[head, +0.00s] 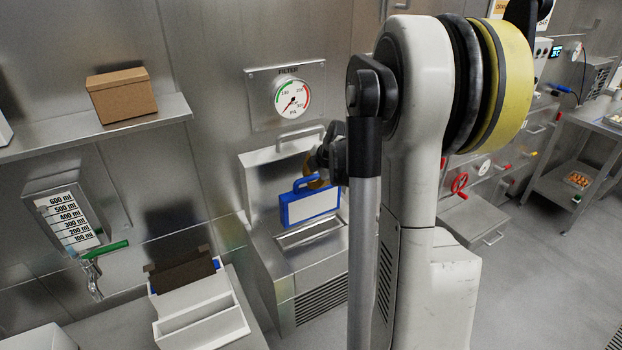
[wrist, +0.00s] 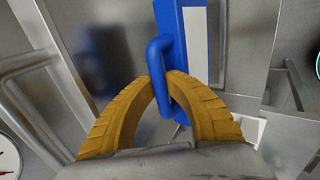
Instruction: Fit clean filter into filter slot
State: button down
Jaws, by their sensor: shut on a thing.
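The clean filter (head: 312,206) has a blue frame, a white panel and a blue handle on top. My gripper (head: 316,178) is shut on that handle; my arm partly hides it in the head view. In the wrist view, the yellow fingers of my gripper (wrist: 160,84) close around the blue handle (wrist: 160,60), with the filter's frame (wrist: 179,30) beyond. The filter hangs roughly upright over the filter slot (head: 310,233), a long opening in the top of the steel housing. Its lower edge looks just above the slot; I cannot tell whether they touch.
A raised steel lid (head: 272,172) stands behind the slot. A pressure gauge (head: 293,98) labelled FILTER is on the wall above. A white bin (head: 205,312) at the lower left holds a dark brown panel (head: 184,272). A cardboard box (head: 121,95) sits on a shelf.

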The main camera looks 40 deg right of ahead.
aim_at(313, 191)
jog(key=shift+a, duration=0.2)
jog(key=shift+d+f+b, duration=0.1)
jog(key=shift+f+b, duration=2.25)
jog(key=shift+f, duration=0.55)
jog(key=shift+f+b, duration=4.55)
jog(key=shift+f, duration=1.15)
